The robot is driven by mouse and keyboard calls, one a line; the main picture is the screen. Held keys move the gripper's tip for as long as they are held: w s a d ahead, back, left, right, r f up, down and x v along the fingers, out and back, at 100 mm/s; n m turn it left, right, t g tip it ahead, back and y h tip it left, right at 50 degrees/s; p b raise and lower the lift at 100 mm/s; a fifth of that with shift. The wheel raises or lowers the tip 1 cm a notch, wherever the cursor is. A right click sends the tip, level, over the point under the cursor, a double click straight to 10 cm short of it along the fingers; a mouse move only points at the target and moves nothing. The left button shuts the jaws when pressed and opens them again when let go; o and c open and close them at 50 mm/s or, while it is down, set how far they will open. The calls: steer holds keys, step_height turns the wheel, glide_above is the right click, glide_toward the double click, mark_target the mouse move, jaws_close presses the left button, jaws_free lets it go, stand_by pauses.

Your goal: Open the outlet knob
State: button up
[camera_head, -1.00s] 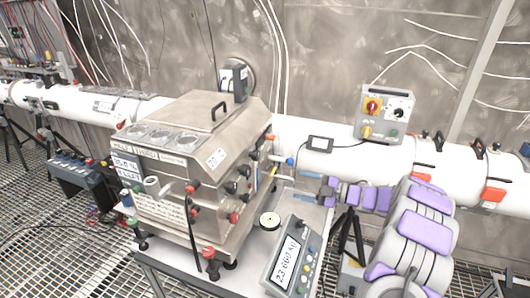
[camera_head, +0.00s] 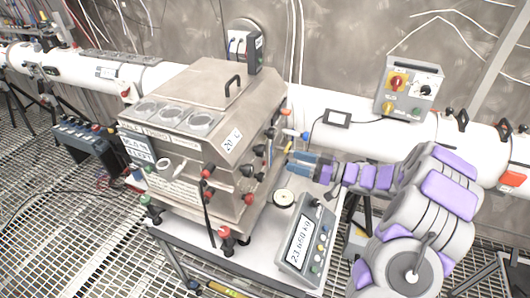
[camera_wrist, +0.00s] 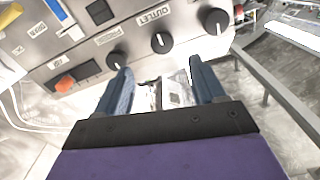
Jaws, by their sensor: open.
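The outlet knob (camera_wrist: 161,42) is a round black knob with a white mark, under the OUTLET label on a steel panel in the wrist view. Black knobs sit on either side of it: one under the PRESSURE label (camera_wrist: 116,61), and another to the right (camera_wrist: 214,20). My gripper (camera_wrist: 159,72) is open and empty, its two blue fingers pointing at the panel. The outlet knob appears between and beyond the fingertips, apart from them. In the head view my gripper (camera_head: 291,164) is at the right side of the steel machine (camera_head: 215,95).
A red switch (camera_wrist: 66,84) sits left on the panel. In the head view a keypad box with a display (camera_head: 305,243) and a round dial (camera_head: 284,198) stand on the table below my arm. A white pipe (camera_head: 350,140) runs behind.

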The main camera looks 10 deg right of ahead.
mark_target(264, 152)
steer(key=b+x, duration=0.1)
steer(key=x, duration=1.1)
steer(key=shift+a, duration=0.1)
steer(key=shift+c, duration=0.2)
steer(key=shift+s, duration=0.1)
steer(key=c, duration=0.9)
steer(key=shift+r, duration=0.1)
steer(key=shift+c, duration=0.2)
steer(key=shift+p, duration=0.55)
